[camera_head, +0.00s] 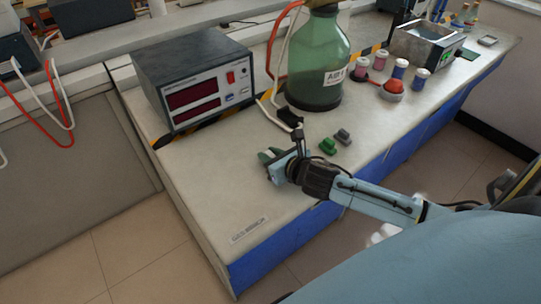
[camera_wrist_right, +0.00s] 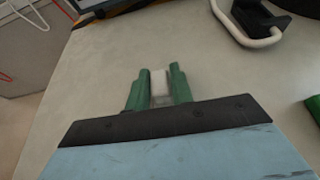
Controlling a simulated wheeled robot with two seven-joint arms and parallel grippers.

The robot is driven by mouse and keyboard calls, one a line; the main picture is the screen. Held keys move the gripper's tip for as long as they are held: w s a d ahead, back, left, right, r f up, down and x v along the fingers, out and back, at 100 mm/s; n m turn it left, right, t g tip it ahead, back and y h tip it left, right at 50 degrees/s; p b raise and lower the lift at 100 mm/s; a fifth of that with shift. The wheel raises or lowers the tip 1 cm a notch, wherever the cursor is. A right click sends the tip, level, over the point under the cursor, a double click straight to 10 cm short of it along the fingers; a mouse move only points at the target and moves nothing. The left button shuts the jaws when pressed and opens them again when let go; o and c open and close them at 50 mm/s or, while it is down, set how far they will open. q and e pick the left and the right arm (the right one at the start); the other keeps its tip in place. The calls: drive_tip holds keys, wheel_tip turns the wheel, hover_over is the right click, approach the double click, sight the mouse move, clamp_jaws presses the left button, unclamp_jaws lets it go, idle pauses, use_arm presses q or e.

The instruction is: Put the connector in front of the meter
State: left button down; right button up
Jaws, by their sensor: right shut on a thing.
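The meter (camera_head: 192,75) is a dark box with two red displays, standing at the left part of the bench. My right gripper (camera_head: 268,157) is low over the bench, in front of the meter and to its right. In the right wrist view its green fingers (camera_wrist_right: 158,90) are shut on a small pale piece, which looks to be the connector (camera_wrist_right: 160,82). The connector is mostly hidden by the fingers, and I cannot tell whether it touches the bench. My left gripper is not in view.
A green bottle (camera_head: 318,65) stands behind the gripper. A black plug with a white cable (camera_head: 290,117) lies near it. A green piece (camera_head: 328,146) and a grey piece (camera_head: 343,136) lie to the right. Bare bench (camera_head: 215,175) lies in front of the meter.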

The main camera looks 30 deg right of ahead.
drive_tip(key=shift+f, duration=0.1)
drive_tip(key=o, duration=0.9)
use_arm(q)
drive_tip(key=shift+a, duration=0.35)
use_arm(e)
drive_tip(key=shift+o, duration=0.2)
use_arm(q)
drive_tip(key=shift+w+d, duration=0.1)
use_arm(e)
drive_tip(key=shift+r, duration=0.2)
drive_tip(key=p+v, duration=0.2)
drive_tip(key=v, duration=0.9)
drive_tip(key=shift+s+f, duration=0.1)
drive_tip(key=shift+s, duration=0.05)
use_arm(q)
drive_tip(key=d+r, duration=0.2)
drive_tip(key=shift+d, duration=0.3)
use_arm(e)
drive_tip(key=shift+s+r, duration=0.2)
drive_tip(key=shift+s, duration=0.1)
drive_tip(key=shift+s+f, duration=0.1)
